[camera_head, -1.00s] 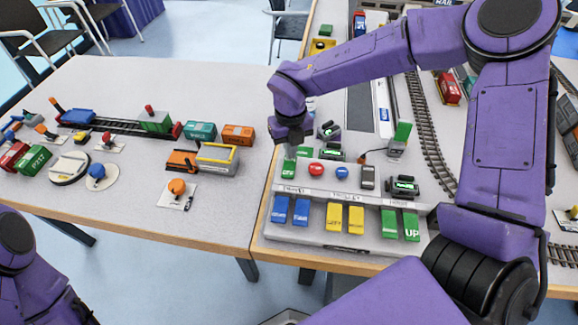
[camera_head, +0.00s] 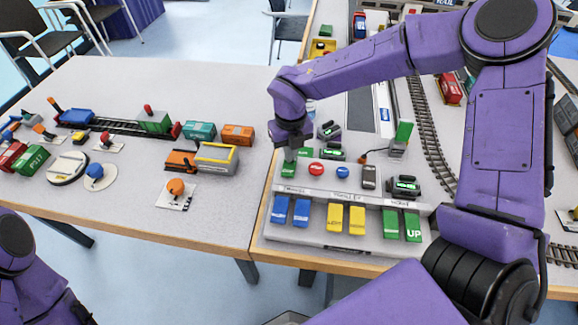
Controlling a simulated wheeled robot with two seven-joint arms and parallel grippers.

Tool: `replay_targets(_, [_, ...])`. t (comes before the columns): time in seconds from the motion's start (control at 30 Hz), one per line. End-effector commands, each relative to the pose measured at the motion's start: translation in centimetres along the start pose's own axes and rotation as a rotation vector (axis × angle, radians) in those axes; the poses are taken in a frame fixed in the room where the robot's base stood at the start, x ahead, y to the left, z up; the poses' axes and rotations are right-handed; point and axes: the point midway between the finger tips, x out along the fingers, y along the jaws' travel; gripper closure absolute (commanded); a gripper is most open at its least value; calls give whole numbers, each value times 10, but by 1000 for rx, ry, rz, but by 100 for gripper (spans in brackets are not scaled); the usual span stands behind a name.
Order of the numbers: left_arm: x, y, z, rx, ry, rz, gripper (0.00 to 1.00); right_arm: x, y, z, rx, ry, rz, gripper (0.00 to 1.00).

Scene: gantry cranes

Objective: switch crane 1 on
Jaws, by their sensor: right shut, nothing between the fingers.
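The control panel (camera_head: 320,188) stands at the front of the right table. On its upper row are a green button (camera_head: 288,171), a red button (camera_head: 316,169), a blue button (camera_head: 342,172) and a dark grey switch (camera_head: 369,177). My right gripper (camera_head: 290,155) is shut and empty, pointing down at the green button. Its fingertips are at or just above the button's back edge; I cannot tell whether they touch. The lettering on the green button is too small to read. Part of my left arm shows at the lower left, but its gripper is out of view.
Blue (camera_head: 290,210), yellow (camera_head: 346,218) and green (camera_head: 401,225) key pairs fill the panel's front row. Small dark devices with green displays (camera_head: 403,187) stand around the panel. Rail track (camera_head: 428,135) runs at right. Toy wagons and containers (camera_head: 200,131) occupy the left table.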

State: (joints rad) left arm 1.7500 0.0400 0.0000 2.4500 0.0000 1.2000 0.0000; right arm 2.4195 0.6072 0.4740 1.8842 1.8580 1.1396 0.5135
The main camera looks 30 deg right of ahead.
Motion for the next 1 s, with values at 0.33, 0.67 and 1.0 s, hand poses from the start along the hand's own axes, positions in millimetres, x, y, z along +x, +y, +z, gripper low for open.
replay_targets(0.33, [-6,0,-2,0,0,0,28,-5,0,-1,0,4,0,100])
replay_targets(0.67, [-34,-3,-14,0,0,0,28,-39,0,0,0,1,1,100])
replay_targets(1.0, [-59,-5,-24,0,0,0,28,-69,0,0,0,1,1,100])
